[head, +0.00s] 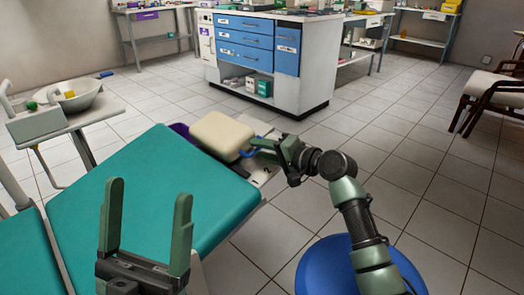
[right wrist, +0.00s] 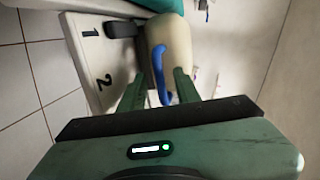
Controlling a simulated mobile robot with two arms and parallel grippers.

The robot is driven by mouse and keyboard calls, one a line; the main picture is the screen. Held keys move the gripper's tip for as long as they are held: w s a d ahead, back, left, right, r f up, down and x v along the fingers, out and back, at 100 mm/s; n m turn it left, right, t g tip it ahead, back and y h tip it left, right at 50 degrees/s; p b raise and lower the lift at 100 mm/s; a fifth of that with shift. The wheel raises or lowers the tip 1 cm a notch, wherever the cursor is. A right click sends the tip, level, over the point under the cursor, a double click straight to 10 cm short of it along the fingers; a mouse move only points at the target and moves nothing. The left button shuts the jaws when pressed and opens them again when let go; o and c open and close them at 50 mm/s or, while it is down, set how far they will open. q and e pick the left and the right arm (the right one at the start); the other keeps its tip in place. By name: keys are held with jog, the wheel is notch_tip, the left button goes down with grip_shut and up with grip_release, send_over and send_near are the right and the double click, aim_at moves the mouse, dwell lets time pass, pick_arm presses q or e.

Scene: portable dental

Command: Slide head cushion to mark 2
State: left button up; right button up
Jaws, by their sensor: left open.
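The cream head cushion (head: 221,136) lies at the far end of the teal chair, and in the right wrist view (right wrist: 176,45) a blue loop handle (right wrist: 160,72) sticks out from it. A white plate (right wrist: 82,62) beside the cushion bears marks 1 and 2; a dark grey block (right wrist: 121,28) on the cushion's side is level with mark 1. My right gripper (right wrist: 158,84) is open, its fingers on either side of the handle with a gap visible. In the head view my right gripper (head: 257,148) is at the cushion's right side. My left gripper (head: 149,189) is open and empty over the chair.
The teal dental chair (head: 130,190) fills the left foreground. A blue stool seat (head: 335,268) is below my right arm. A side table with a white basin (head: 75,97) stands at left. A blue-drawered cabinet (head: 245,42) is behind, with open tiled floor between.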

jog(key=shift+c, duration=0.3)
grip_shut()
dwell(1.1)
